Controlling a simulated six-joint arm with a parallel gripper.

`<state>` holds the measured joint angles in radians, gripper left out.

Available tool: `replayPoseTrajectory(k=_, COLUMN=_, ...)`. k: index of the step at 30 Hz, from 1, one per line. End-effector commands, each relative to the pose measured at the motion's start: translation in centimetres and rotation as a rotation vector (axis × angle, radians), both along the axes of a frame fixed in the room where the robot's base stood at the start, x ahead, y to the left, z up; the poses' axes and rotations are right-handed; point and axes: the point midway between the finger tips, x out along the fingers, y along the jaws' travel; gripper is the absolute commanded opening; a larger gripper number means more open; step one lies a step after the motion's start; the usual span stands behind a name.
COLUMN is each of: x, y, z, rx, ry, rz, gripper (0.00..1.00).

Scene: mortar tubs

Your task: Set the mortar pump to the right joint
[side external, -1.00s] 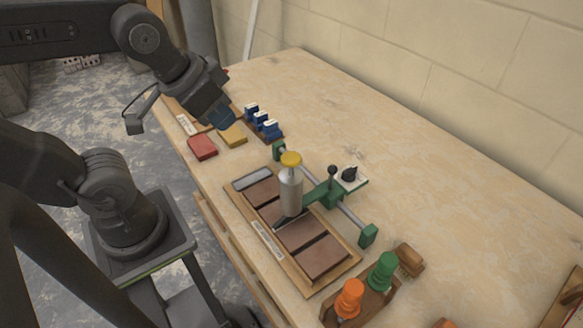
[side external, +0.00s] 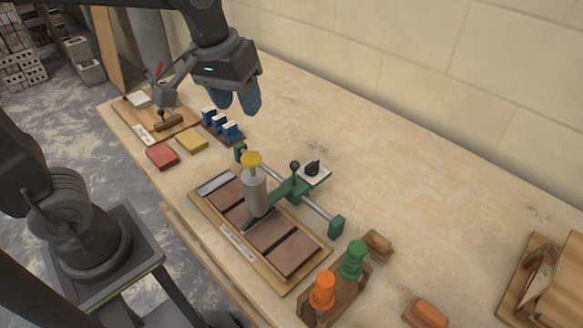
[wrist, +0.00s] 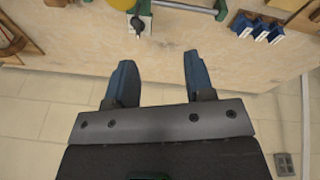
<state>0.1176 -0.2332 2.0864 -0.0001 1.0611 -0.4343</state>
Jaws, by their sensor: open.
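The mortar pump is a grey cylinder (side external: 256,192) with a yellow top (side external: 251,159). It stands upright on a green carriage (side external: 291,189) with a black-knobbed lever, on a rail (side external: 318,211). Its dark nozzle (side external: 250,224) points down over the brown bricks (side external: 268,232) in a wooden tray (side external: 296,287). I cannot tell exactly which joint it is over. My gripper (side external: 237,106) is open and empty, above the table behind the blue-and-white blocks, apart from the pump. In the wrist view my open gripper (wrist: 156,62) has the yellow top (wrist: 122,4) at the upper edge.
Blue-and-white blocks (side external: 221,125), a red block (side external: 162,155) and a yellow block (side external: 191,141) lie left of the tray. A black knob on a white plate (side external: 315,174) is behind the rail. Orange (side external: 322,292) and green (side external: 352,260) pieces stand in front.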

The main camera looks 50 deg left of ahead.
Motion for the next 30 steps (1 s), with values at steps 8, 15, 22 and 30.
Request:
replayPoseTrajectory(k=8, x=6.7, y=-3.9, z=-3.1, rx=-0.010, ry=0.184, rz=0.205, gripper=0.48)
replayPoseTrajectory(k=15, x=8.2, y=-5.0, z=-4.6, rx=-0.004, ry=0.229, rz=0.271, gripper=0.48)
replayPoseTrajectory(k=22, x=8.2, y=-5.0, z=-7.6, rx=-0.002, ry=0.234, rz=0.272, gripper=0.48)
replayPoseTrajectory(k=30, x=8.1, y=-5.0, z=-13.3, rx=-0.001, ry=0.234, rz=0.271, gripper=0.48)
